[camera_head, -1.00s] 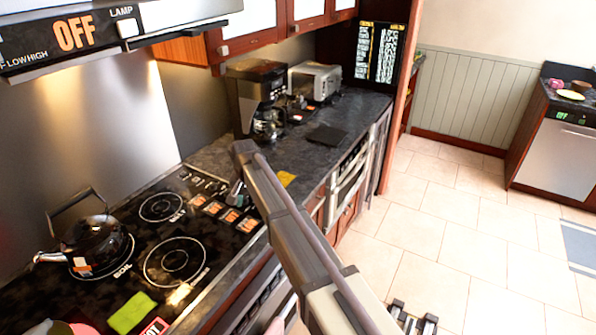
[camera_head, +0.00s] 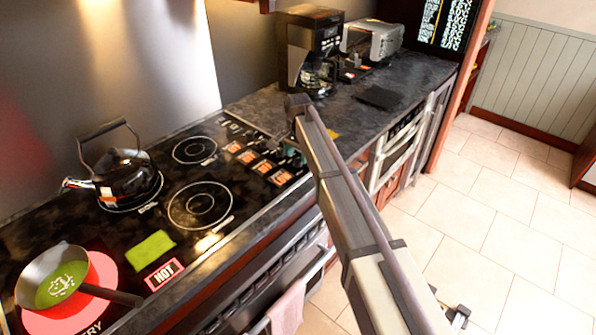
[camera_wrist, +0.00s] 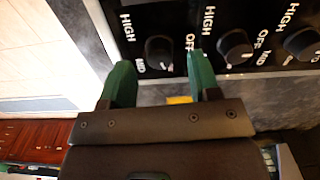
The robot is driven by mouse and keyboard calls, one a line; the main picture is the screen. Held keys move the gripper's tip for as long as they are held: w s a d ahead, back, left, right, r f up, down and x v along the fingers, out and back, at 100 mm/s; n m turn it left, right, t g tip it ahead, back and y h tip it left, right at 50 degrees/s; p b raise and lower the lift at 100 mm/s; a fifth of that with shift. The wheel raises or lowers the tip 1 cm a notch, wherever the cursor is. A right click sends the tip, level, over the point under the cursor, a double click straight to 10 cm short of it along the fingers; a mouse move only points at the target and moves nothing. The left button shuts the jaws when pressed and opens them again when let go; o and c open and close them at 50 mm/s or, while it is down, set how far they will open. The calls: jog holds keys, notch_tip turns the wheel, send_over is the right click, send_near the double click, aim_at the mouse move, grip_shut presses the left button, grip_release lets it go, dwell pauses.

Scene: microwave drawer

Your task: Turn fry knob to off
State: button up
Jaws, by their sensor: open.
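In the wrist view, a row of black stove knobs with white OFF, MID and HIGH markings runs along the top. The leftmost knob (camera_wrist: 159,48) lies in line with the gap between the fingers of my gripper (camera_wrist: 158,62). The fingers are green, spread apart and hold nothing; I cannot tell if they touch the knob. Two other knobs (camera_wrist: 235,46) are to its right. No name label shows, so I cannot tell which is the fry knob. In the head view, my arm partly hides the knob area. A pan (camera_head: 58,275) sits on the red-glowing fry burner (camera_head: 102,272).
A black kettle (camera_head: 122,170) stands on the back burner. A coffee maker (camera_head: 308,48) and a toaster (camera_head: 372,46) stand behind on the counter (camera_head: 250,100). A towel (camera_head: 288,308) hangs from the oven handle.

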notch_tip(320, 180, down, 2)
jog(key=shift+f+b, duration=0.2)
jog(key=shift+b, duration=0.25)
jog(key=shift+r, duration=0.1)
jog(key=shift+c, duration=0.2)
jog(key=c, duration=0.9)
